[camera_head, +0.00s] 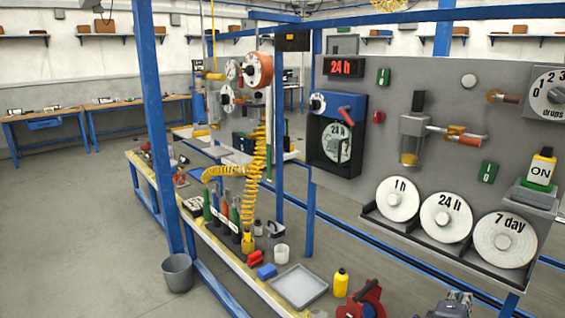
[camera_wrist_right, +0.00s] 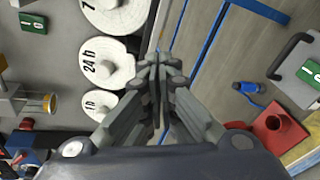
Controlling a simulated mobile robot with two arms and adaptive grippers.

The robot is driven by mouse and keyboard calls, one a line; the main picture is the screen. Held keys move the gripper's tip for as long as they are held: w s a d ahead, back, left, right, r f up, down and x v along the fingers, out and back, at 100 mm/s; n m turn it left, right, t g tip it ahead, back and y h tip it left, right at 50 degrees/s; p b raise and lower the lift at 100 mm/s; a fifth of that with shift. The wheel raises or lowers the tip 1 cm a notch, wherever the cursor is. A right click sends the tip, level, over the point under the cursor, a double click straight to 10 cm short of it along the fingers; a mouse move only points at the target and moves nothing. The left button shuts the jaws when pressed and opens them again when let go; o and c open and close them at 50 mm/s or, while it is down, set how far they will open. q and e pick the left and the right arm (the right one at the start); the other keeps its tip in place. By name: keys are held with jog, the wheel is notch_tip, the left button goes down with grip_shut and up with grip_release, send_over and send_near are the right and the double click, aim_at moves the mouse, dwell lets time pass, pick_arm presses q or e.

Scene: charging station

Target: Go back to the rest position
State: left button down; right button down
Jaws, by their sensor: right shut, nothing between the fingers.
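My right gripper (camera_head: 456,303) shows at the bottom right of the head view, low in front of the panel and cut off by the frame edge. In the right wrist view its fingers (camera_wrist_right: 160,66) are together and empty, with floor and a blue rail beyond the tips. The white discs marked 1h (camera_head: 397,200), 24h (camera_head: 447,217) and 7 day (camera_head: 502,241) sit on a ledge of the grey panel (camera_head: 450,85). My left gripper is not in view.
A red object (camera_head: 362,300) stands left of the right gripper, near a yellow bottle (camera_head: 341,283). A grey tray (camera_head: 299,287), a white cup (camera_head: 281,253) and a blue block (camera_head: 266,272) are on the bench. A blue post (camera_head: 153,110) rises at left. A grey bin (camera_head: 178,272) stands on the floor.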

jog(key=s+a+f+m+g+y, duration=0.5)
jog(key=s+a+f, duration=0.4)
jog(key=s+f, duration=0.4)
jog(key=s+a+f+m+g+y, duration=0.1)
jog(key=s+a+f+m+y, duration=0.15)
jog(key=s+a, duration=0.45)
jog(key=s+a+f+m+g+y, duration=0.2)
jog(key=s+a+m+y, duration=0.15)
jog(key=s, duration=0.65)
notch_tip(320, 180, down, 26)
jog(key=s+g, duration=0.1)
jog(key=s, duration=0.1)
jog(key=s+d+f+g, duration=0.1)
jog(key=s+d+f, duration=0.1)
jog(key=s+f, duration=1.4)
jog(key=shift+s+d+f+h, duration=0.15)
jog(key=shift+s+f+h, duration=0.2)
jog(key=shift+s, duration=0.3)
